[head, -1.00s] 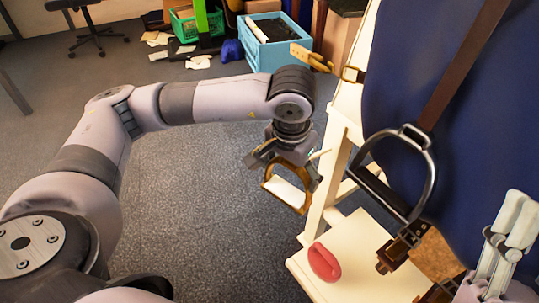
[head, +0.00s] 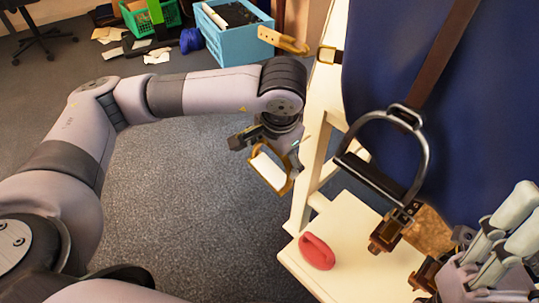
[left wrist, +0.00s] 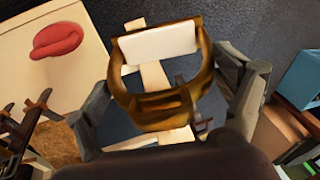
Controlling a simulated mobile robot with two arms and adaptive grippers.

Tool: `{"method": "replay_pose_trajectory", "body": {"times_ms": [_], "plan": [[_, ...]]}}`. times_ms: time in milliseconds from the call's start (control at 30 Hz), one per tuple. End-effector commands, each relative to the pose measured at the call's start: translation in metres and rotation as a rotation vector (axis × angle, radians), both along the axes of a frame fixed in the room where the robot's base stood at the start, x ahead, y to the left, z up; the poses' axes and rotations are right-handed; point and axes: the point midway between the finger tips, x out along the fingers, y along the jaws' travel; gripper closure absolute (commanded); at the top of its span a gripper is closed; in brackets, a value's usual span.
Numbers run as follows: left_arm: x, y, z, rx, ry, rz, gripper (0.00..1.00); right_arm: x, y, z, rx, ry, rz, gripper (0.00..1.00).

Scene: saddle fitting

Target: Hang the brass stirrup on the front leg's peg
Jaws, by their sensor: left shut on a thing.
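The brass stirrup (head: 268,172), a brass frame with a white tread, hangs tilted from my left gripper (head: 266,135). My left gripper is shut on it, above the grey floor and just left of the cream wooden stand's front leg (head: 308,180). In the left wrist view the stirrup (left wrist: 158,108) fills the middle, between the dark fingers (left wrist: 165,110), with the tread at the far side. I cannot clearly make out the peg; the gripper and stirrup crowd that part of the leg.
A steel stirrup (head: 422,165) hangs on a brown strap (head: 445,55) against a dark blue panel (head: 400,70). A red oval object (head: 317,252) lies on the stand's cream shelf (head: 345,225).

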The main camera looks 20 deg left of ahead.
Motion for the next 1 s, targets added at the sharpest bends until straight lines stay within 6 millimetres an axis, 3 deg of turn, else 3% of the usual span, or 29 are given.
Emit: {"method": "replay_pose_trajectory", "body": {"times_ms": [1000], "plan": [[0.057, -0.023, -0.005, 0.000, 0.000, 0.002, 0.63, 0.000, 0.000, 0.004, 0.000, 0.001, 0.000, 0.60]]}}
